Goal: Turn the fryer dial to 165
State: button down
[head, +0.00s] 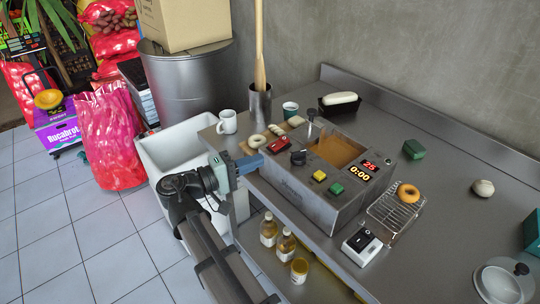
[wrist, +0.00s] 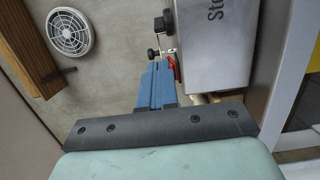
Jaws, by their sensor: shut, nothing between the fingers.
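The fryer (head: 301,195) is a steel box with a tan-filled well, standing on the steel counter. Its black dial (head: 298,157) is at the left end of the top; the dial's pointer setting is too small to read. The red display (head: 370,165) shows 25, and a second display below it shows 0:00. My gripper (head: 262,159) has blue fingers, shut and empty, just left of the fryer and apart from the dial. In the wrist view the shut fingers (wrist: 158,82) point along the grey fryer side (wrist: 212,45); a black knob-like part (wrist: 168,18) shows at its edge.
A red object (head: 280,144) lies close beyond my fingertips. Yellow (head: 320,175) and green (head: 336,188) buttons sit on the fryer. A wire rack (head: 396,208) is to the right. Bottles (head: 268,228) stand below.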

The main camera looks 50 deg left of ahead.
jog(key=c, duration=1.8)
grip_release()
jog(key=s, duration=0.2)
jog(key=shift+s+a, duration=0.25)
jog(key=shift+s, duration=0.1)
jog(key=shift+c, duration=0.2)
jog(key=shift+o, duration=0.7)
jog(key=shift+s+r, duration=0.15)
jog(key=o, duration=1.1)
notch_tip(320, 180, up, 20)
jog(key=m+g+y, duration=0.2)
jog(key=g, duration=0.6)
send_over(299, 152)
jog(key=s, duration=0.3)
notch_tip(299, 152, down, 4)
jog(key=f, duration=0.1)
jog(key=w+d+r+g+y, duration=0.1)
jog(key=d+r+g+y, duration=0.45)
jog(key=g, duration=0.25)
jog(key=x, duration=0.6)
jog(key=d+x, duration=0.1)
jog(key=x, duration=0.5)
jog(key=s+d+f+x, duration=0.1)
jog(key=x, duration=0.6)
jog(key=shift+f, duration=0.15)
